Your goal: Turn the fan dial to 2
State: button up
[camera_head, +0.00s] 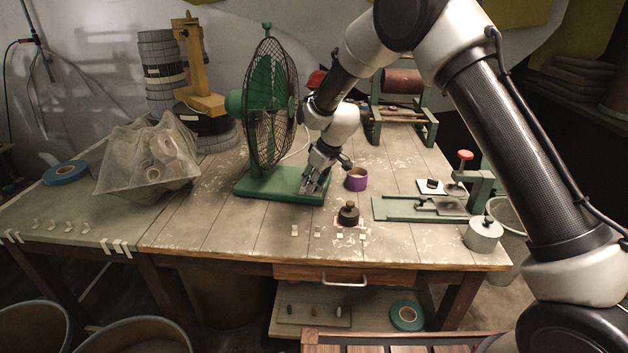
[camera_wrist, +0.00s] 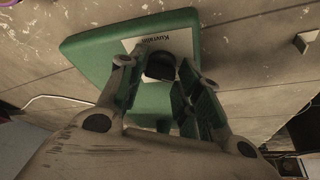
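The green desk fan (camera_head: 272,100) stands on the wooden table, its green base (camera_head: 265,184) flat on the top. In the wrist view the base (camera_wrist: 95,48) carries a white label (camera_wrist: 180,40) with dark lettering. A dark round dial (camera_wrist: 160,66) sits by the label; its setting cannot be read. My gripper (camera_head: 314,187) is at the right end of the base, pointing down. In the wrist view my gripper (camera_wrist: 158,72) has its fingers apart, one on each side of the dial. Contact with the dial is not clear. The head view hides the dial behind the gripper.
A purple tape roll (camera_head: 356,180) and a dark lidded weight (camera_head: 348,214) stand close to the right of my gripper. A green metal fixture (camera_head: 400,209) lies farther right. A plastic-covered bundle (camera_head: 150,160) is at left. The table front has small pale pieces.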

jog(key=c, duration=0.4)
